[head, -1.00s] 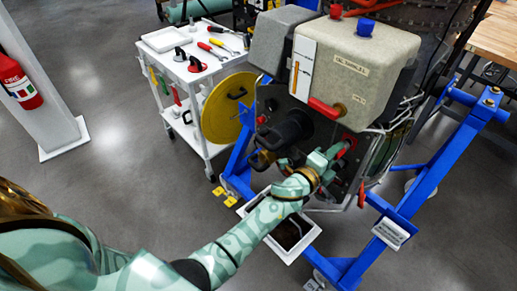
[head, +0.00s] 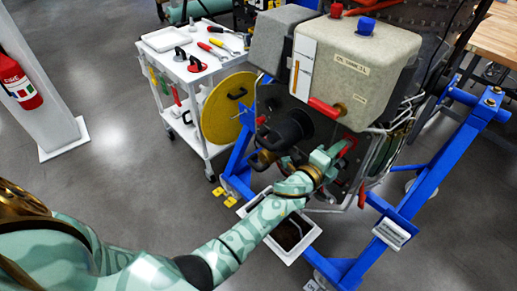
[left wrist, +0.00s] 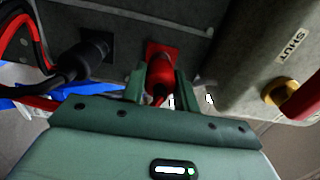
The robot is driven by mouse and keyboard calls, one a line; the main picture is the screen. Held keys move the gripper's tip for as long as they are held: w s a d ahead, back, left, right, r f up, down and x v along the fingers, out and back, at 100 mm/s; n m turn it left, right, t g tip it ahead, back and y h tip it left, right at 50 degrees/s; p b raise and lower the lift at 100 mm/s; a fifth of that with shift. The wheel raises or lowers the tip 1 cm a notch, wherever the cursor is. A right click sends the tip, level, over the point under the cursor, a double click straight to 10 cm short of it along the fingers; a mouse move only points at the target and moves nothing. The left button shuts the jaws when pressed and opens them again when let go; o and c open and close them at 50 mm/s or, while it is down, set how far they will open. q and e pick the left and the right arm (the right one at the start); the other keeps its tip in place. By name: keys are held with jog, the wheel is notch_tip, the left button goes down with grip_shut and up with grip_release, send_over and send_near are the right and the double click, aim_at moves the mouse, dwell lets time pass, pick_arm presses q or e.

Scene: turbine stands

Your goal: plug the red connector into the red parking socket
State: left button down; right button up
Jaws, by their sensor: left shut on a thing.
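The connector's far end is at the red square socket plate (left wrist: 163,49) on the dark panel. It overlaps the plate, and I cannot tell how deep it sits. A bit of red also shows beside the gripper in the head view. My right gripper is not in view.
A black connector (left wrist: 88,57) with a cable sits at a dark square left of the red one. A red-handled brass valve (left wrist: 274,93) is to the right. The blue stand (head: 432,170) flanks the unit, with a white tray (head: 306,238) below and a tool cart (head: 195,70) left.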

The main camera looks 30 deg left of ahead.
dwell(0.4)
pick_arm(q)
jog(key=c, duration=0.9)
grip_release()
jog(key=shift+o, duration=0.3)
jog(key=p+v, duration=0.2)
jog(key=v, duration=0.5)
jog(key=shift+w, duration=0.1)
